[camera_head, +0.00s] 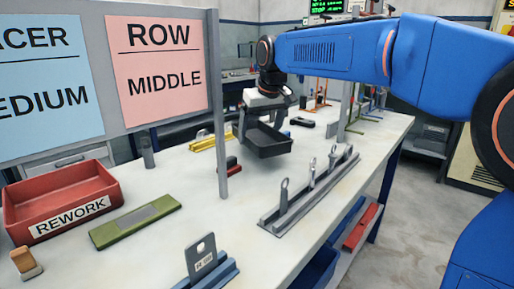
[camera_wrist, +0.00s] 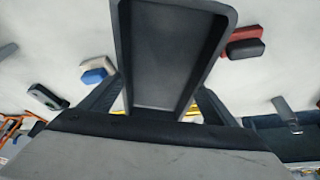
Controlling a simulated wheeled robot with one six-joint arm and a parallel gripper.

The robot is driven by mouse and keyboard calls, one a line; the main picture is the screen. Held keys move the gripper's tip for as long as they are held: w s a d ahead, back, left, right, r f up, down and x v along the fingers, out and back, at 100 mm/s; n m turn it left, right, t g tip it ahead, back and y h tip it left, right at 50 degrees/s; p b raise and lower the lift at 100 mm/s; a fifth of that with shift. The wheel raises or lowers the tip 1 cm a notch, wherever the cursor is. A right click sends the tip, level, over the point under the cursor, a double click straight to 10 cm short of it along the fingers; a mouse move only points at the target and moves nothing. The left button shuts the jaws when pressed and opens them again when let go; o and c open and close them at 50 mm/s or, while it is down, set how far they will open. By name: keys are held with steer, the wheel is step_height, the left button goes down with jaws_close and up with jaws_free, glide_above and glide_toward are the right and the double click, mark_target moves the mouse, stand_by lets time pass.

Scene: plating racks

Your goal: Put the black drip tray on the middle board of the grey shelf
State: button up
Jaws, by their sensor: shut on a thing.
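The black drip tray (camera_head: 268,141) hangs from my gripper (camera_head: 266,112) above the white worktable in the head view. In the wrist view the tray (camera_wrist: 168,52) fills the upper middle, its hollow side facing the camera. My gripper (camera_wrist: 158,112) is shut on the tray, with a dark finger on either side of it. The tray looks slightly tilted and clear of the table. I cannot make out a grey shelf with a middle board in either view.
The worktable (camera_head: 200,245) carries a red REWORK bin (camera_head: 62,200), a green plate (camera_head: 135,221), a grey rail with upright tags (camera_head: 310,192) and a blue holder with a tag (camera_head: 205,271). A grey post and sign board (camera_head: 215,110) stand left of the tray.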

mark_target(260, 142)
steer(key=shift+a+f, duration=0.1)
steer(key=shift+f, duration=2.15)
steer(key=shift+f, duration=0.15)
steer(key=o, duration=1.2)
steer(key=shift+c, duration=0.2)
